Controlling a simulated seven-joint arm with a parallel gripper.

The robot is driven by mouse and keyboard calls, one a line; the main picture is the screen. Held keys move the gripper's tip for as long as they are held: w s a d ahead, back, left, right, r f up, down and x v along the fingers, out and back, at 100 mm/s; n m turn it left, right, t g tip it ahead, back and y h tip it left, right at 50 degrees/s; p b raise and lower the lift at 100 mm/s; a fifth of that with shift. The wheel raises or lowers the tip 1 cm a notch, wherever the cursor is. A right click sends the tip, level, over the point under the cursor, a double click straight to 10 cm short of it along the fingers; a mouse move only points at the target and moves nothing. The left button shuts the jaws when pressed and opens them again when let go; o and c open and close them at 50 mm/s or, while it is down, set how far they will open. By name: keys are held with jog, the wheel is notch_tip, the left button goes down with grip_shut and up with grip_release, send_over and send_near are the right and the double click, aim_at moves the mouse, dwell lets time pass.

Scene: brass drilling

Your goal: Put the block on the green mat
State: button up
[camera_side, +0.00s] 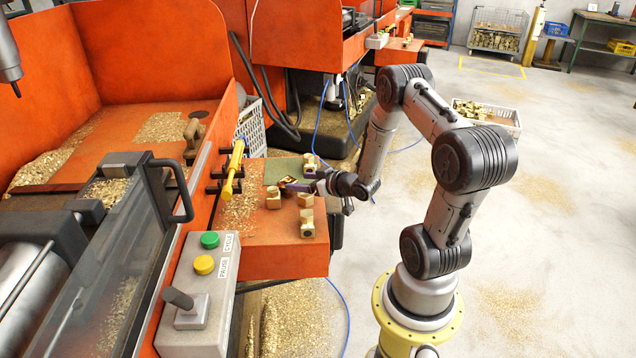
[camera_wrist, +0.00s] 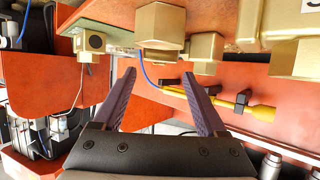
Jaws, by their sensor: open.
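The green mat (camera_side: 281,170) lies at the far part of the orange table. Several similar brass blocks are in view, and I cannot tell which one is meant. One block (camera_side: 309,160) stands at the mat's right edge. Others are the left block (camera_side: 273,198), the middle block (camera_side: 305,200) and the front block (camera_side: 307,224), all on the orange surface. My gripper (camera_side: 287,184) is low over the table near the mat's front edge. In the wrist view, my gripper (camera_wrist: 154,76) is open with nothing between its purple fingers. A brass block (camera_wrist: 160,24) shows beyond the fingertips.
A yellow-handled tool (camera_side: 234,170) rests in black holders left of the table. A control box (camera_side: 196,285) with green and yellow buttons stands in front. A white crate (camera_side: 488,116) of brass pieces stands behind my arm. Bare orange surface (camera_side: 265,232) lies left of the front block.

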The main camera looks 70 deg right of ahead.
jog(key=v, duration=0.8)
jog(key=w+a+r+n+g, duration=0.2)
jog(key=a+r+g, duration=0.35)
jog(key=r, duration=0.75)
jog(key=s+a+r+y, duration=0.1)
jog(key=s+a+r, duration=0.1)
jog(key=a, duration=0.3)
jog(key=s+a+r, duration=0.2)
jog(key=s+a, duration=0.2)
jog(key=a, duration=0.2)
jog(key=shift+a+r+y, duration=0.35)
jog(key=shift+r+y, duration=0.05)
jog(key=shift+o, duration=0.4)
jog(key=s+a+n+g+y, duration=0.1)
jog(key=s+a+y, duration=0.1)
jog(key=s+a, duration=0.5)
jog(key=shift+s+a+r+n+y, duration=0.3)
jog(key=shift+s+a+r+n, duration=0.15)
jog(key=shift+s, duration=0.6)
jog(key=shift+g, duration=0.25)
jog(key=shift+d, duration=0.1)
